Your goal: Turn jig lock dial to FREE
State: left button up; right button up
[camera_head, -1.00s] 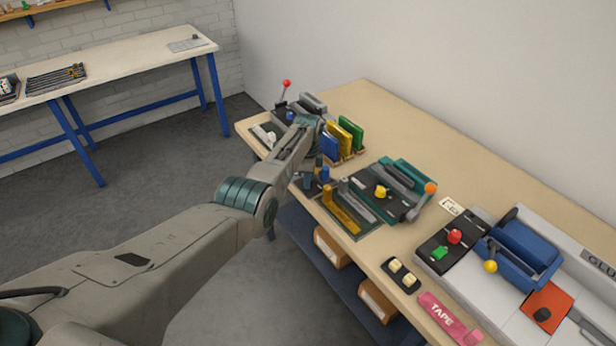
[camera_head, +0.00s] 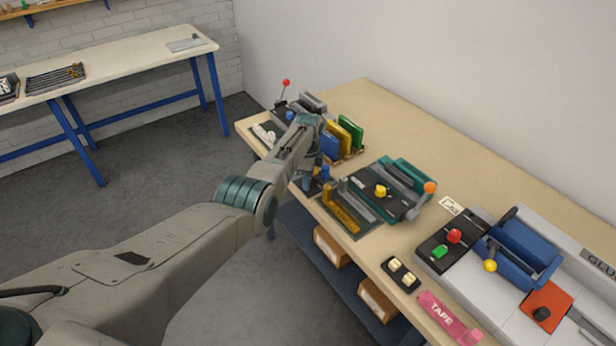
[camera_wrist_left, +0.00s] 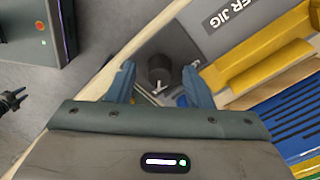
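The jig lock dial (camera_wrist_left: 160,68), a dark round knob with a white mark, is on a grey plate (camera_wrist_left: 180,45) at the corner of the jig in the left wrist view. The yellow jig (camera_wrist_left: 262,42) has a label of which "ER JIG" shows. My left gripper (camera_wrist_left: 158,82) is open, with one finger on each side of the dial in the picture; I cannot tell whether they touch it. In the head view the left gripper (camera_head: 314,178) is low at the bench's front edge, and the dial is not clearly visible. My right gripper is not in view.
A black-and-teal fixture (camera_head: 380,190) with an orange-ball lever stands right of the left gripper. Coloured upright blocks (camera_head: 350,132) stand behind it. The bench's back strip (camera_head: 440,135) is clear.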

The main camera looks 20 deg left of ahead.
pick_arm(q)
jog(key=shift+r, duration=0.3)
notch_tip(320, 180, up, 10)
jog(key=b, duration=0.1)
dwell(0.3)
